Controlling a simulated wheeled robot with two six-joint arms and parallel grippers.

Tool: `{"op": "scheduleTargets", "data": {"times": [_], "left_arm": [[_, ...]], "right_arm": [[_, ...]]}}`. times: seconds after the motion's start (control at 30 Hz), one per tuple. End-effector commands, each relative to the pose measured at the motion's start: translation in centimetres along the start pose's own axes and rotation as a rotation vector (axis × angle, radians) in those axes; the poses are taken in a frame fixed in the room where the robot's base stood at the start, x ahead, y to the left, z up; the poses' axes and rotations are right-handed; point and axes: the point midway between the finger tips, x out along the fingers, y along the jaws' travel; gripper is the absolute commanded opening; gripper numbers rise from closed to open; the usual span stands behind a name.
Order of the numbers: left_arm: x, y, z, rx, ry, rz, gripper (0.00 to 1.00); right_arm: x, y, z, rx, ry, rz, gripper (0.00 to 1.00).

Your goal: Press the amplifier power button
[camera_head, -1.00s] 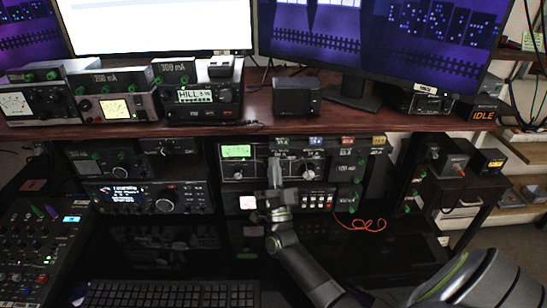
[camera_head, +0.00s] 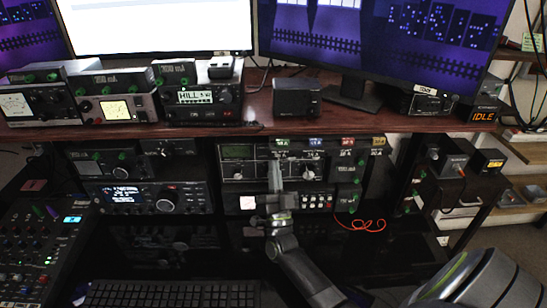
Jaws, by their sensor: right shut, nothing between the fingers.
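The rack unit I take for the amplifier (camera_head: 238,170) is on the shelf under the desk top, right of centre, with a dim greenish display (camera_head: 237,152) and two dial knobs. My right gripper (camera_head: 275,162) is shut and empty. Its fingers point up and overlap the middle of this unit's front, between the knobs. I cannot tell whether the fingertips touch the panel. A power button cannot be made out; the fingers cover part of the front. My left gripper is not in view.
A radio with a lit screen (camera_head: 122,194) sits to the left. Below the amplifier is a panel with a row of buttons (camera_head: 318,200). The desk edge overhangs above. An orange cable (camera_head: 362,224) lies at right, a keyboard (camera_head: 170,294) in front.

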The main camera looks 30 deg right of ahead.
Motion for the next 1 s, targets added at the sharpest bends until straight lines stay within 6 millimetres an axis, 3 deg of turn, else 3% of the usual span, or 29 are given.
{"op": "scheduleTargets", "data": {"times": [0.5, 1.0], "left_arm": [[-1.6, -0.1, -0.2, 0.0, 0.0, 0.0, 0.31], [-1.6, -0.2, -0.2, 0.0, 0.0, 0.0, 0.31]], "right_arm": [[-3.5, -2.6, -2.6, 0.0, -0.001, 0.002, 0.0], [-3.9, -2.8, -2.9, 0.0, 0.0, 0.001, 0.0]]}}
